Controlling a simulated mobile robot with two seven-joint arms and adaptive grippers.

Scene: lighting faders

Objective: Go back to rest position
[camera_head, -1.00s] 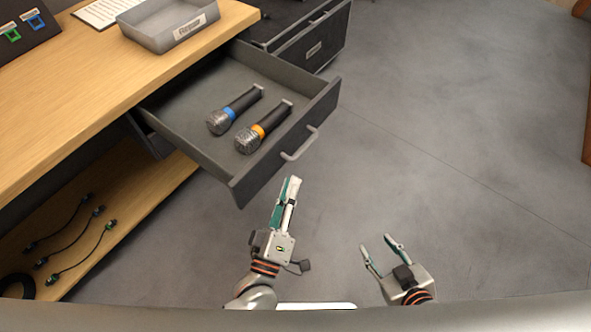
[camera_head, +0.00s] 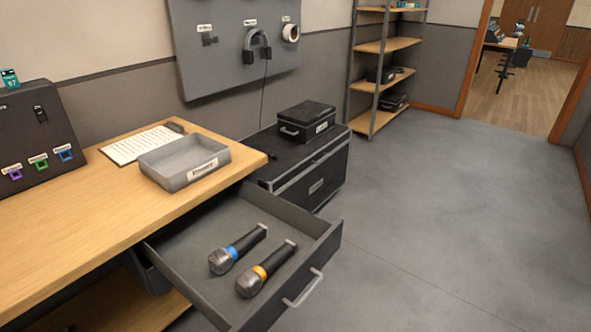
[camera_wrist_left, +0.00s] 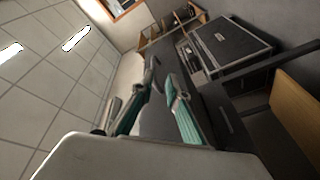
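My left gripper (camera_wrist_left: 158,95) shows in the left wrist view, with its two green-padded fingers apart and nothing between them. That view looks tilted, with ceiling tiles on its left side. Neither gripper shows in the head view, and my right gripper is in no current view. The drawer (camera_head: 190,287) under the desk stands open. Two microphones lie in it, one with a blue ring (camera_head: 238,249) and one with an orange ring (camera_head: 265,270).
The wooden desk (camera_head: 80,225) holds a grey tray (camera_head: 163,180), a clipboard (camera_head: 138,145) and a dark panel with coloured tags (camera_head: 35,125). Black cases (camera_head: 312,185) stand beyond the drawer, near a shelf (camera_head: 383,88). Open floor (camera_head: 440,220) lies to the right.

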